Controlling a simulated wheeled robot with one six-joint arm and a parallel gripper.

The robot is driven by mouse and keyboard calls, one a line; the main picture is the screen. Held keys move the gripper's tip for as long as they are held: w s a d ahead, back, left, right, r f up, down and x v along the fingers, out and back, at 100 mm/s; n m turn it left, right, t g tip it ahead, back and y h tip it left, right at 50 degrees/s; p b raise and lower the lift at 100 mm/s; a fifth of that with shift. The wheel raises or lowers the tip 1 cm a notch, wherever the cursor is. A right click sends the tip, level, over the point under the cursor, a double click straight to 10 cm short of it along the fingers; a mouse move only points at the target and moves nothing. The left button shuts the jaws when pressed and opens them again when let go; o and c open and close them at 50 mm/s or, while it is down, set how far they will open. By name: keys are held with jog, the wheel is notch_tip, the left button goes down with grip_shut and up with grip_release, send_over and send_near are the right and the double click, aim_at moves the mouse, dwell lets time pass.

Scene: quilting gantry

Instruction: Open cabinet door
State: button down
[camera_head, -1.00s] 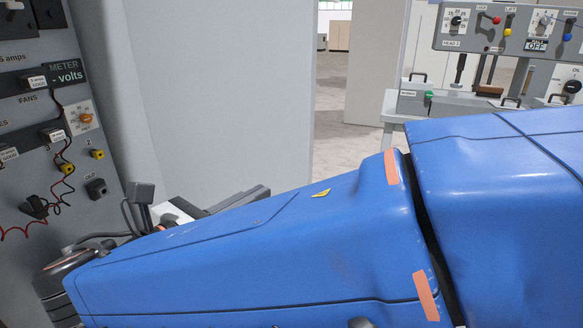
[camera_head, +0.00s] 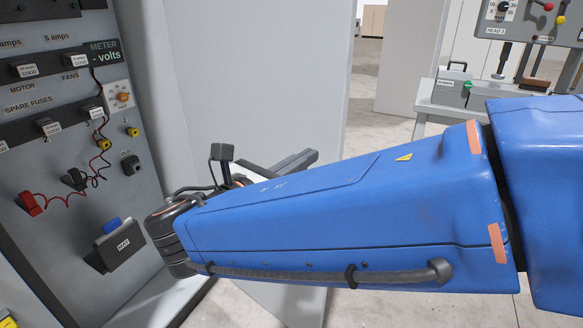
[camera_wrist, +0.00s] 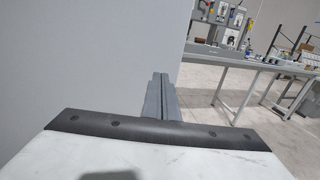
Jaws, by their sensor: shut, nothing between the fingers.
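The grey cabinet (camera_head: 50,240) is at the left of the head view, its inner panel of fuses and wires exposed. Its light grey door (camera_head: 260,70) stands open, swung out to the right of that panel. My gripper (camera_head: 312,156) is in front of the door, near its free edge, partly hidden behind my blue arm. In the wrist view the fingers of my gripper (camera_wrist: 161,78) are together and empty, overlapping the edge of the door (camera_wrist: 90,60). I cannot tell whether they touch it. No handle shows on the door.
A control console (camera_head: 540,25) and a grey box on a bench (camera_head: 455,88) stand at the back right. The wrist view shows a long workbench (camera_wrist: 240,62) beyond the door edge. Pale open floor (camera_head: 380,115) lies between door and bench.

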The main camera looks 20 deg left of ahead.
aim_at(324, 147)
jog(key=shift+x, duration=1.7)
jog(key=w+d+n+y, duration=0.1)
jog(key=w+d+y, duration=0.1)
jog(key=w, duration=1.2)
jog(key=shift+d+n+t, duration=0.3)
jog(key=shift+d, duration=0.6)
